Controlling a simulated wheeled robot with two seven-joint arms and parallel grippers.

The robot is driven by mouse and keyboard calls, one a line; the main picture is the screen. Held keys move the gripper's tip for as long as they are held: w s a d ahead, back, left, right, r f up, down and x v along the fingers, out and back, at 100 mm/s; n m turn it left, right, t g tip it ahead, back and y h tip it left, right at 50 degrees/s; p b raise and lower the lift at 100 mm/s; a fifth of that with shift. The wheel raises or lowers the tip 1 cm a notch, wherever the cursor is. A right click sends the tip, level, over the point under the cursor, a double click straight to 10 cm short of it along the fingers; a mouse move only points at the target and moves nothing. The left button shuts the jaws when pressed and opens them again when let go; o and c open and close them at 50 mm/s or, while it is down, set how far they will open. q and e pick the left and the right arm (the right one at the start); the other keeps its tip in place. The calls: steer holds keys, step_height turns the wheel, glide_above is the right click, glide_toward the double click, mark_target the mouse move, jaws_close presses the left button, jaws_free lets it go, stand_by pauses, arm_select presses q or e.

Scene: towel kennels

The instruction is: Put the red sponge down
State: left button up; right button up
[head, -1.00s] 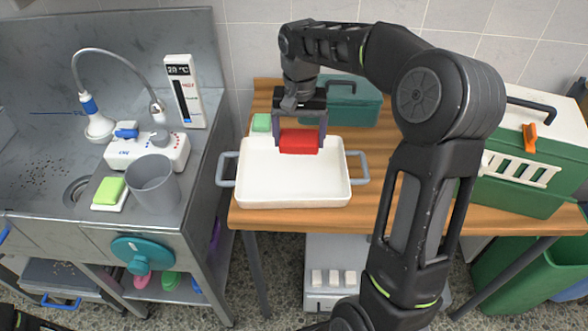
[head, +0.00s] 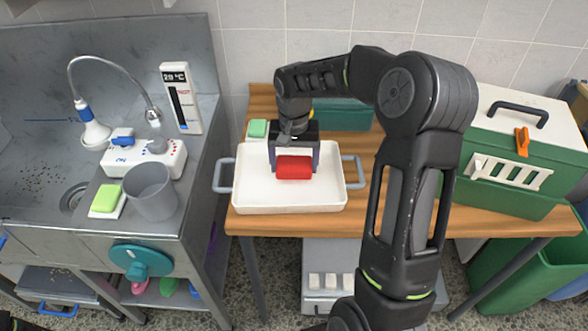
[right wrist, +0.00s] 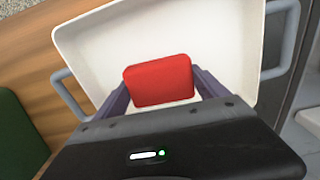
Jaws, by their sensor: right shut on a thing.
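The red sponge (head: 294,167) is held between the fingers of my right gripper (head: 294,163), over the white tray with grey handles (head: 250,198). In the right wrist view the red sponge (right wrist: 159,82) sits between the two fingers of the right gripper (right wrist: 163,92), with the white tray (right wrist: 95,45) behind it. I cannot tell whether the sponge touches the tray floor. My left gripper is not in view.
The tray stands on a wooden table (head: 470,222). A small green sponge (head: 257,128) lies behind it at the left, and a green box (head: 345,116) behind it. A green carrier with a white lid (head: 510,150) stands at the right. A metal sink counter with a grey cup (head: 151,195) is at the left.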

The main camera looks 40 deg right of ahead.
mark_target(294, 171)
step_height(294, 171, down, 2)
steer(key=shift+f, duration=0.4)
steer(key=shift+f, duration=0.2)
steer(key=o, duration=1.3)
steer(key=shift+r, duration=0.1)
steer(key=shift+o, duration=0.2)
